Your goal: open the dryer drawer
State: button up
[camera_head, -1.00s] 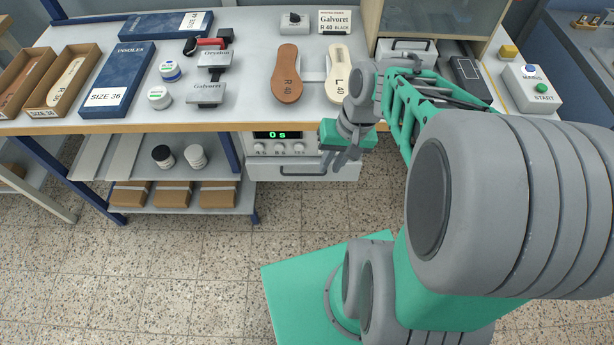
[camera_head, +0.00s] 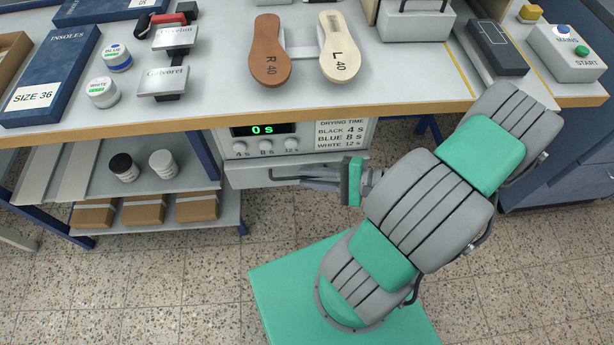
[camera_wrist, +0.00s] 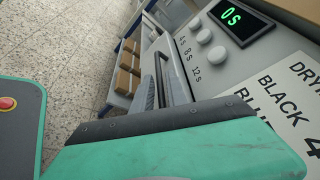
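The dryer (camera_head: 345,135) is built under the table edge, with a green "0 s" display (camera_head: 262,129) and several knobs. Below it is the pale drawer (camera_head: 248,178), which looks shut. Its thin bar handle (camera_head: 275,177) runs across the front, partly hidden by my fingers. My gripper (camera_head: 302,178) is in front of the drawer, coming from the right. Its fingers look slightly apart and point left along the handle. In the wrist view my fingers (camera_wrist: 160,85) lie close by the drawer front. Whether they touch the handle is unclear.
The table edge (camera_head: 200,117) overhangs the dryer. A lower shelf (camera_head: 175,185) to the left holds two jars and several brown boxes. Insoles, stamps and jars lie on the tabletop. The tiled floor in front of the drawer is clear left of my base.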

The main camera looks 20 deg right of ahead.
jog(key=shift+w+a+f, duration=0.15)
jog(key=shift+w+a, duration=0.15)
jog(key=shift+a, duration=0.15)
grip_shut()
dwell(1.1)
